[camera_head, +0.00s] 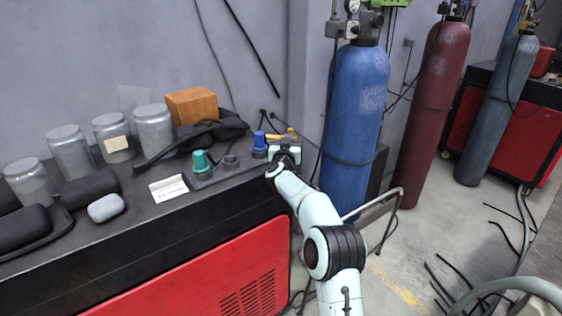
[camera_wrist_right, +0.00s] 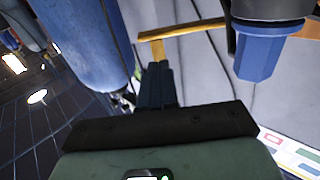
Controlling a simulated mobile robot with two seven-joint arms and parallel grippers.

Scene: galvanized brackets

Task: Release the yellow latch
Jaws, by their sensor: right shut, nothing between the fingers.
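The yellow latch (camera_head: 275,136) is small and sits at the right end of the dark bench top, beside the blue knob (camera_head: 260,144). In the right wrist view the latch (camera_wrist_right: 185,31) is a yellow bar with a short stem running down to my fingertips. My right gripper (camera_head: 286,147) is at the latch and hides part of it. In the wrist view its fingers (camera_wrist_right: 157,70) are together with nothing between them. The tips overlap the stem's lower end; I cannot tell whether they touch it. The blue knob (camera_wrist_right: 258,55) hangs to the right there. My left gripper is out of view.
A green knob (camera_head: 201,163) and an empty dark ring (camera_head: 231,161) stand left of the blue knob. Several glass jars (camera_head: 155,130), a wooden block (camera_head: 191,105) and a white card (camera_head: 169,188) are further left. A blue gas cylinder (camera_head: 352,130) stands close on the right.

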